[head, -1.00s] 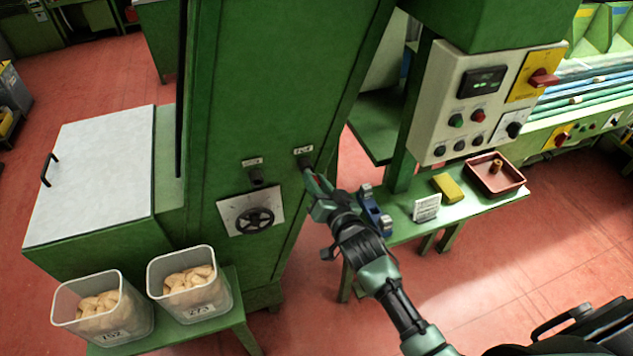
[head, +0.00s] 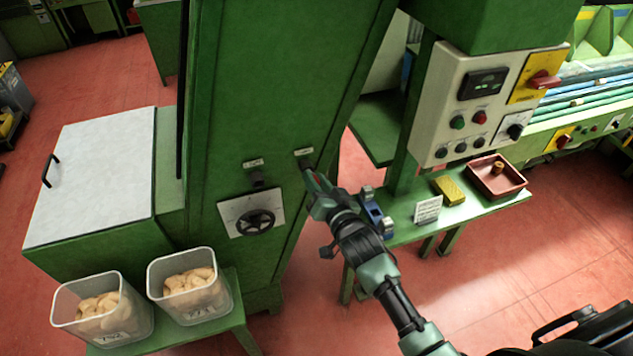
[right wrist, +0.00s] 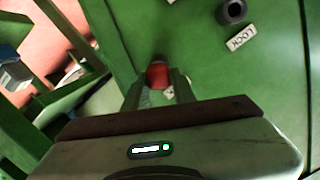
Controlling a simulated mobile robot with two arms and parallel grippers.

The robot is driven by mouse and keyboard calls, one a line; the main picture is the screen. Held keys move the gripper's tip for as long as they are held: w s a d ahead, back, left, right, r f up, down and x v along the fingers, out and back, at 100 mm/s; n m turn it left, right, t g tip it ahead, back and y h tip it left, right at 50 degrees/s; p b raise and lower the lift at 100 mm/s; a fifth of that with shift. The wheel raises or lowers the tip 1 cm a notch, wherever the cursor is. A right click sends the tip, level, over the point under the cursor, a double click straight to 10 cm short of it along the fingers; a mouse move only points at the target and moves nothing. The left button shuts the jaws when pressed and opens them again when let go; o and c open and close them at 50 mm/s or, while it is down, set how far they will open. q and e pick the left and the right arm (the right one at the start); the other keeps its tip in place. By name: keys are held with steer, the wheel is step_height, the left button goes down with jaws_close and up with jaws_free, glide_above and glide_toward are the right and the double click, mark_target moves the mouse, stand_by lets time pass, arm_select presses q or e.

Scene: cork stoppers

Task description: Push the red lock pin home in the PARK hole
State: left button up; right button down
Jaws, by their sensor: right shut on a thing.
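My right gripper (head: 314,183) is at the front of the green cabinet (head: 270,90), just below the right-hand label (head: 304,152). In the right wrist view its fingers are shut on the red lock pin (right wrist: 157,75), whose red end shows between them. The pin points at the panel, at the dark socket under that label; how deep it sits is hidden. A second dark socket (right wrist: 232,12) stands apart with a LOCK label (right wrist: 243,37), upside down in the wrist view; in the head view this socket (head: 257,179) is to the left. My left gripper is not in view.
A black handwheel (head: 255,222) on a pale plate is below the sockets. Two clear bins of corks (head: 102,308) (head: 190,285) stand at lower left. To the right, a green bench carries a blue fixture, a yellow block (head: 449,190) and a red-brown tray (head: 512,184).

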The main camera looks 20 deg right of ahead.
steer(key=shift+w, duration=0.6)
steer(key=c, duration=1.1)
jaws_free()
steer(key=shift+s, duration=0.1)
steer(key=s, duration=0.2)
steer(key=s+b, duration=0.1)
steer(key=s, duration=0.2)
steer(key=s+r+b, duration=0.1)
steer(key=s, duration=0.1)
steer(key=shift+s+d, duration=0.25)
steer(key=shift+d, duration=0.15)
